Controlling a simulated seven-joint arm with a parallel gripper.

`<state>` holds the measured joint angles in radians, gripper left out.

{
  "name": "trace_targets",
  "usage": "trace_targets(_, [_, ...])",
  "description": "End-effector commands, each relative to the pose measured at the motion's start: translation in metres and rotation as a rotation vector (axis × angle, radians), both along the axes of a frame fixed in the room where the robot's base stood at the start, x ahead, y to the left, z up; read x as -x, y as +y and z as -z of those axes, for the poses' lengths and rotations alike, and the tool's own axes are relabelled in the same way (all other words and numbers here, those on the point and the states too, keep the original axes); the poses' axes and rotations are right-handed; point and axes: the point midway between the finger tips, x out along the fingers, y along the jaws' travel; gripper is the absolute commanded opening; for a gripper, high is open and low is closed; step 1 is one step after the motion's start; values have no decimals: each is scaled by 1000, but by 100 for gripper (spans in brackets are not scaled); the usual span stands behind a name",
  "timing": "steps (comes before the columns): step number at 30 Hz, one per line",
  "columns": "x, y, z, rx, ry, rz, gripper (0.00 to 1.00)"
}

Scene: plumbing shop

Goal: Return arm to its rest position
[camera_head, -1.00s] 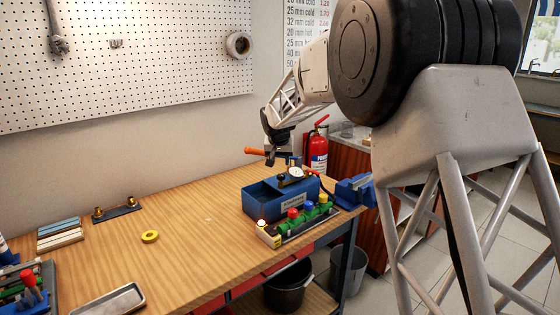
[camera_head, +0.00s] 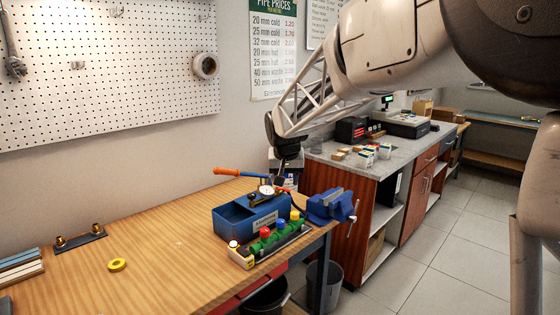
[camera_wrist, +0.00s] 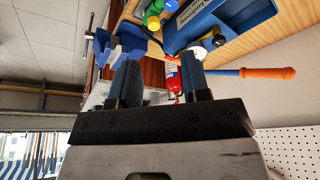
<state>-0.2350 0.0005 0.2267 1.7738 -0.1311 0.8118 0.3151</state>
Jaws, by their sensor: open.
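My gripper (camera_head: 280,180) hangs small and dark at the end of my arm, behind and right of the blue tray in the head view. In the wrist view its two fingers (camera_wrist: 163,68) stand apart with nothing held between them. The blue lettered tray (camera_head: 232,222) sits on the wooden bench; part of it shows at the top of the wrist view (camera_wrist: 228,22). A round white gauge (camera_head: 266,190) is at the tray's back edge. An orange-handled tool (camera_head: 228,171) extends left from near the gauge; what supports it is unclear.
A blue vise (camera_head: 330,206) is at the bench's right end. A rack of coloured-capped valves (camera_head: 268,243) stands before the tray. A grey counter (camera_head: 335,157) with boxes stands behind. A red extinguisher (camera_wrist: 172,77) shows between my fingers.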

Motion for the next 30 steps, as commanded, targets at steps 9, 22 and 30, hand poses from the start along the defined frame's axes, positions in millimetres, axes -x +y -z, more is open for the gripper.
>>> trace_targets(9, [88, -52, -17, 2, 22, 8, 43])
trace_targets(22, [209, -106, -16, 3, 53, 12, 43])
trace_targets(30, [287, -132, -4, 1, 72, 14, 43])
